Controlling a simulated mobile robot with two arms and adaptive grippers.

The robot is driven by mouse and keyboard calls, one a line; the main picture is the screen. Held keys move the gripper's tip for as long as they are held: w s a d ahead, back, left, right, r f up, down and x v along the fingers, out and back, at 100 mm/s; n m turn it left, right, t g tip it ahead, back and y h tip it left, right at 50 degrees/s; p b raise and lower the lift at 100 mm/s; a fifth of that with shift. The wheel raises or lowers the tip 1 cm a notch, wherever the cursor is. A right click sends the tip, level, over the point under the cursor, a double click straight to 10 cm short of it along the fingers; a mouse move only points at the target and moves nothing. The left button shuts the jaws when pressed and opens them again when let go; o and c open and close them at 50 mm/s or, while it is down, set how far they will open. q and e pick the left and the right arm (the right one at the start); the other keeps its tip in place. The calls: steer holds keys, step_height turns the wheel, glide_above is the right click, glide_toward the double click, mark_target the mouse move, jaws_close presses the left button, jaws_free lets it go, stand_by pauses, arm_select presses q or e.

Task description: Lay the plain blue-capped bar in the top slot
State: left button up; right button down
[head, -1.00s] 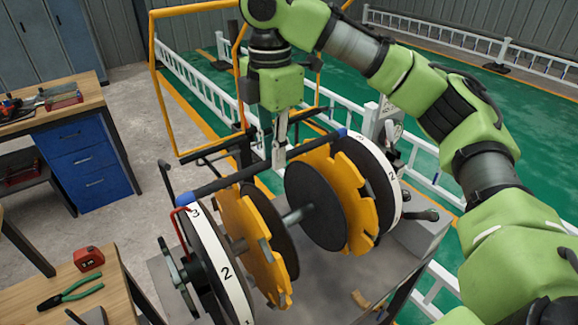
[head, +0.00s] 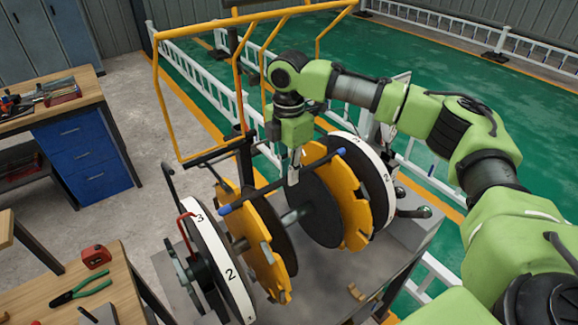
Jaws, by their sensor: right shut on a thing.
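The dark plain bar (head: 262,192) with blue caps lies across the tops of the two yellow notched discs. Its near blue cap (head: 226,210) is at the left yellow disc (head: 262,262), its far cap (head: 340,152) at the right yellow disc (head: 352,200). My right gripper (head: 293,177) points down and is shut on the bar between the discs. The bar is at the height of the upper rims; I cannot tell whether it is seated in the top slots. My left gripper is not in view.
White numbered rings (head: 222,265) stand outside the yellow discs, with a red handle (head: 186,232) at the left one. An orange frame (head: 170,100) and a dark rack (head: 205,158) stand behind. A workbench with pliers (head: 80,290) and a red tape measure (head: 96,256) is at left.

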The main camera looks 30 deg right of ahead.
steer(key=shift+f, duration=0.15)
steer(key=c, duration=2)
jaws_free()
steer(key=shift+s+f, duration=0.1)
step_height(320, 180, up, 12)
steer(key=b, duration=0.4)
steer(key=shift+r, duration=0.2)
